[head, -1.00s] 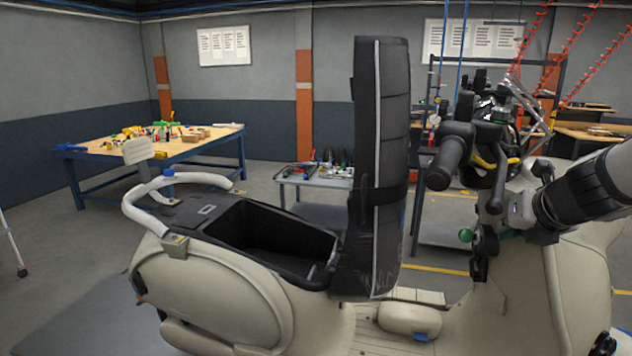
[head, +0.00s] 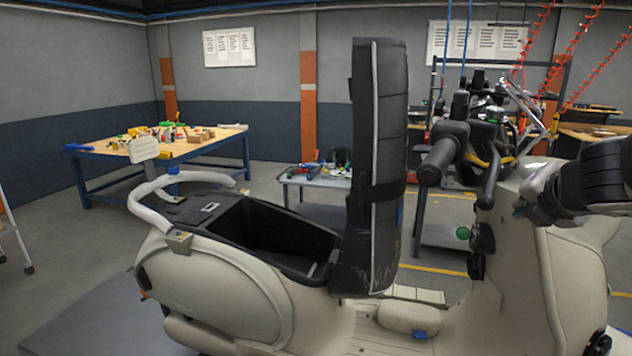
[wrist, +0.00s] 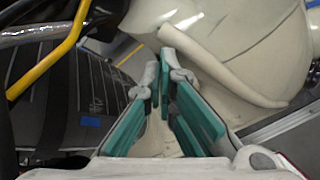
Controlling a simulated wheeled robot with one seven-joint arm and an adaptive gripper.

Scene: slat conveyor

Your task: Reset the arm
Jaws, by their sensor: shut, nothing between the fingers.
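My gripper (wrist: 164,62) shows in the wrist view with its teal-padded fingers brought together at the tips and nothing between them. It points down over the cream scooter body (wrist: 215,40), and I cannot tell whether it touches it. In the head view my arm comes in from the right edge, and my gripper (head: 522,207) is partly seen beside the scooter's front shield (head: 530,270). The scooter stands across the view with its black seat (head: 377,170) tipped upright and its storage bin (head: 270,235) open.
Handlebars (head: 440,160) with cables stand close to my arm. A yellow tube (wrist: 50,52) crosses the wrist view's upper left. A blue-framed workbench (head: 190,150) with tools and a small grey table (head: 320,180) stand behind. Open floor lies at left.

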